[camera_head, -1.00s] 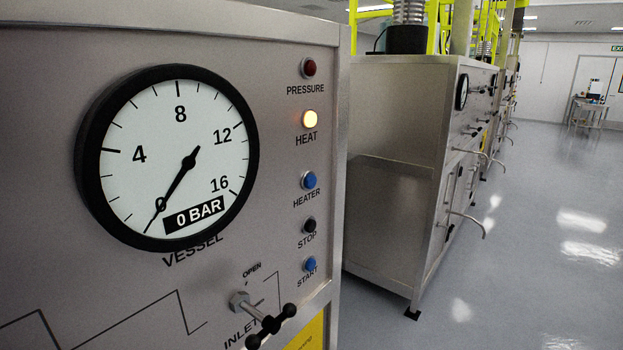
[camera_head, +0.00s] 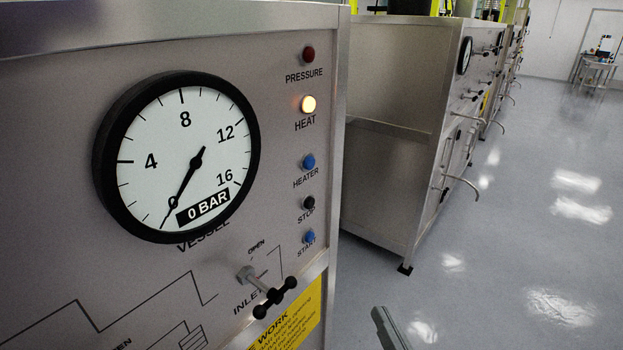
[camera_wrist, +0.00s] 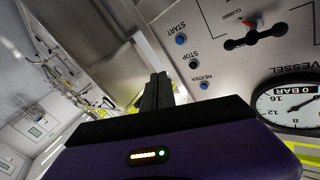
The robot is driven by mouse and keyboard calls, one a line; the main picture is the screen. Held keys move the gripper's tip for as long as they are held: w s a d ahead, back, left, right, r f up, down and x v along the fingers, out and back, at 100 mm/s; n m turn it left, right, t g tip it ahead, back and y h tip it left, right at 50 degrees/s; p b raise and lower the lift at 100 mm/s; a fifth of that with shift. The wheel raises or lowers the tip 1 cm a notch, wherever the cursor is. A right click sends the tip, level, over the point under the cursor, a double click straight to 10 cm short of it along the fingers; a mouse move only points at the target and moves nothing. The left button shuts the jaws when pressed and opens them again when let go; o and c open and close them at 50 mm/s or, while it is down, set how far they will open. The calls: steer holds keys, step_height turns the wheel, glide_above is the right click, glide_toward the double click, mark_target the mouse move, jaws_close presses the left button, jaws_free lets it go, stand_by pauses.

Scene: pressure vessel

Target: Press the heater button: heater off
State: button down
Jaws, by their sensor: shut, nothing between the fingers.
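The blue HEATER button (camera_head: 308,162) is on the steel panel, under the lit orange HEAT lamp (camera_head: 308,104) and above the black STOP button (camera_head: 308,202). In the wrist view the panel appears upside down, and the HEATER button (camera_wrist: 204,86) shows just right of my gripper (camera_wrist: 157,76). The gripper's dark fingers are shut and empty, pointing up the picture. They look apart from the button; the depth gap is hard to judge. In the head view, a grey part of my arm or gripper shows at the bottom edge, right of the panel.
The blue START button (camera_head: 309,237) sits below STOP, and the dark PRESSURE lamp (camera_head: 308,55) is at the top. The pressure gauge (camera_head: 180,157) points near 0. The inlet valve handle (camera_head: 274,297) juts out low. Another steel cabinet (camera_head: 390,130) stands behind; open floor lies right.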

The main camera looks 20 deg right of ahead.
mark_target(310, 163)
steer(key=w+r+m+h+p, duration=0.1)
steer(key=w+r+m, duration=0.1)
steer(key=w+r, duration=0.4)
steer(key=w+d+r+m+t+h+p, duration=0.1)
steer(key=w+r, duration=0.4)
steer(key=r, duration=0.6)
steer(key=shift+w+d+r+m+t+p, duration=0.2)
steer(key=shift+w+r+m+t+p, duration=0.2)
steer(key=shift+m, duration=0.5)
steer(key=shift+a+f, duration=0.1)
steer(key=w+a+b, duration=0.2)
steer(key=w+a, duration=0.3)
steer(key=w, duration=0.2)
steer(key=shift+w+a+b, duration=0.1)
steer(key=shift+b, duration=0.3)
steer(key=shift+w+a, duration=0.15)
steer(key=shift+w, duration=0.1)
